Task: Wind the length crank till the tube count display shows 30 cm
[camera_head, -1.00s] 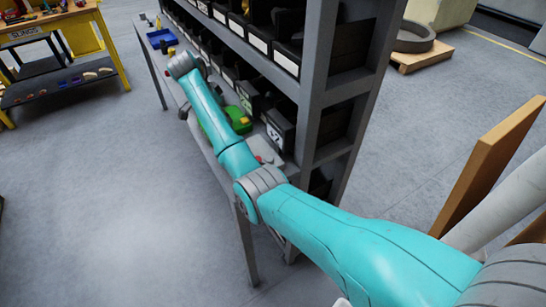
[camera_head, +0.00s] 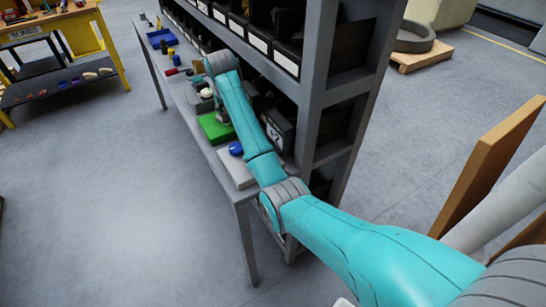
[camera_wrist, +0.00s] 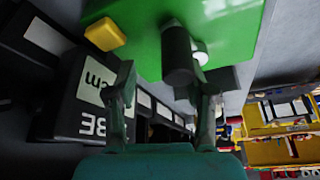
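In the wrist view my gripper (camera_wrist: 165,88) is open, with its two fingers spread apart. A dark cylindrical handle (camera_wrist: 177,55) stands from the green machine (camera_wrist: 235,25), appearing in the gap between the fingertips, nearer the right one. It looks like the crank's grip; I cannot tell whether a finger touches it. A dark display box (camera_wrist: 85,85) with a pale panel shows "cm" and part of "BE" upside down; its number is not readable. In the head view the green machine (camera_head: 213,127) sits on the bench, partly behind my arm. My gripper is hidden there.
A yellow button (camera_wrist: 105,34) is near the display box. A grey box with a blue knob (camera_head: 236,149) stands at the near end of the bench (camera_head: 240,196). Shelving with bins (camera_head: 312,90) rises close behind. A blue tray (camera_head: 160,38) lies farther off.

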